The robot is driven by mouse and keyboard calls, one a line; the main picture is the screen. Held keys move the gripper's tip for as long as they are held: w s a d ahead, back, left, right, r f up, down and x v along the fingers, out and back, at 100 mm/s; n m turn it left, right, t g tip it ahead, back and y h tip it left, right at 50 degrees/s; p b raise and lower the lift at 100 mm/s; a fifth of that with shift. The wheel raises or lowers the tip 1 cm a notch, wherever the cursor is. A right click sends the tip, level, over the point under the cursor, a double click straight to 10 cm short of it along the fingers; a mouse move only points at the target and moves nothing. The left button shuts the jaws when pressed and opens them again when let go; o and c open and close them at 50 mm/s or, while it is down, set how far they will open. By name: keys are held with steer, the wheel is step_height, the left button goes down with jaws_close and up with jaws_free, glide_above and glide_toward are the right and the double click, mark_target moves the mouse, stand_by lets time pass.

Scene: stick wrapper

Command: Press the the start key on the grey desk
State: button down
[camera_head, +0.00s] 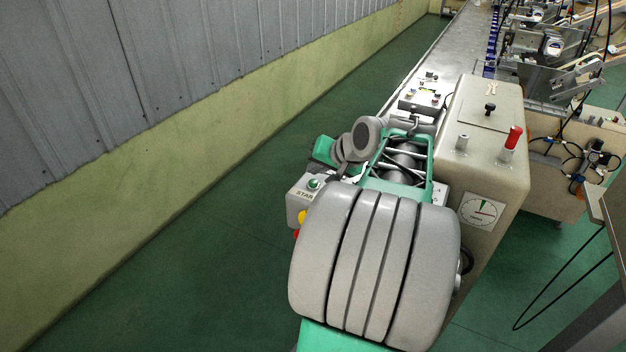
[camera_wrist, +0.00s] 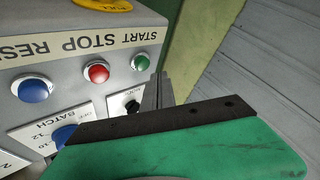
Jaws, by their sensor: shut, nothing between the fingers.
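The start key is a round green button (camera_wrist: 140,62) in a metal ring on a pale grey panel (camera_wrist: 62,58), in line with the word START. My gripper (camera_wrist: 161,76) is shut and empty. Its thin fingertips show just right of and slightly below the green button in the wrist view; I cannot tell whether they touch the panel. In the head view a green button (camera_head: 314,183) sits on a grey box (camera_head: 299,196) marked with the start of that word. My arm covers part of this area there, and my fingertips cannot be made out.
A red button (camera_wrist: 97,72) and a blue button (camera_wrist: 33,88) sit left of the green one. A beige machine cabinet (camera_head: 488,135) stands right of the box. Green floor (camera_head: 215,220) lies open to the left.

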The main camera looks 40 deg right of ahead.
mark_target(316, 184)
steer(key=shift+r+p, duration=1.5)
steer(key=shift+r, duration=0.65)
